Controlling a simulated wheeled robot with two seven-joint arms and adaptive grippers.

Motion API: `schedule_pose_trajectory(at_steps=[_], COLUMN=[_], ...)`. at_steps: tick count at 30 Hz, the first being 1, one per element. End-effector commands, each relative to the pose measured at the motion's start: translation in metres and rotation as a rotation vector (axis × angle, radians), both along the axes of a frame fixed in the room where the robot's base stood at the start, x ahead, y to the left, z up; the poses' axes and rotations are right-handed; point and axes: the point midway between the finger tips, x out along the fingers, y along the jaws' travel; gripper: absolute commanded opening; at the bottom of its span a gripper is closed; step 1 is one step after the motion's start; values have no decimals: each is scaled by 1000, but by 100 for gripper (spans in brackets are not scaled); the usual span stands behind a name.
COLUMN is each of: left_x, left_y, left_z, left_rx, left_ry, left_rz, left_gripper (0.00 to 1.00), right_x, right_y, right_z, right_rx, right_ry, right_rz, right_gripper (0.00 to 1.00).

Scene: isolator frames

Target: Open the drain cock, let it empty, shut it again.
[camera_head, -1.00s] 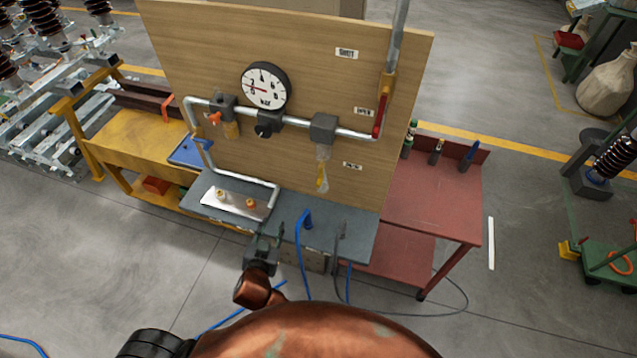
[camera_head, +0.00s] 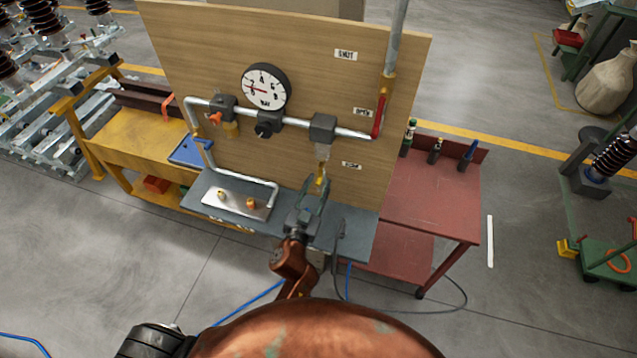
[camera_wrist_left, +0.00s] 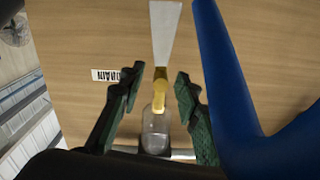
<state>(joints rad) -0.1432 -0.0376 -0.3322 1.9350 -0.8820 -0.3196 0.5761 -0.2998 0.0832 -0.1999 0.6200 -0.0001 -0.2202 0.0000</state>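The drain cock is a small yellow brass fitting (camera_head: 320,178) under the clear bowl (camera_head: 322,151) of the right-hand pipe unit. The cock (camera_wrist_left: 151,95) and bowl (camera_wrist_left: 156,133) also show in the left wrist view, with a pale flat strip (camera_wrist_left: 165,35) running from the cock. My left gripper (camera_head: 315,190) is just below the cock. In the wrist view its green fingers (camera_wrist_left: 163,76) are open, one on each side of the cock, with gaps visible. I cannot tell whether the cock is open or shut. My right gripper is out of view.
The wooden board (camera_head: 290,30) stands behind, with a gauge (camera_head: 265,86) and red-handled valve (camera_head: 379,115). A metal plate (camera_head: 236,203) lies on the grey bench. A red table (camera_head: 440,190) stands right.

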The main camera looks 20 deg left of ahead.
Motion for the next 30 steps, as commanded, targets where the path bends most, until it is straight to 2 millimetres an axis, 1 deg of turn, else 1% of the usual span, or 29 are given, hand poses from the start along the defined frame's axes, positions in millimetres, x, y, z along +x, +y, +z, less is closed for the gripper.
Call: schedule_pose_trajectory(at_steps=[4, 11, 14, 24, 25, 30], left_x=[8, 8, 8, 8, 8, 8], left_y=[0, 0, 0, 0, 0, 0], left_z=[0, 0, 0, 0, 0, 0], left_rx=[1, 1, 0, 0, 0, 1], left_ry=[1, 1, 1, 1, 1, 1], left_rz=[1, 1, 1, 0, 0, 0], left_gripper=[30, 30, 25, 1, 0, 0], right_x=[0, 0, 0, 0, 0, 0], right_y=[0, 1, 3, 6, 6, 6], right_z=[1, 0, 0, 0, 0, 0], right_rx=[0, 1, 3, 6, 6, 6], right_ry=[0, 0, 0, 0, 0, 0], right_rz=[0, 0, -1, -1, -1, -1], right_gripper=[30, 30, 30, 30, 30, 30])
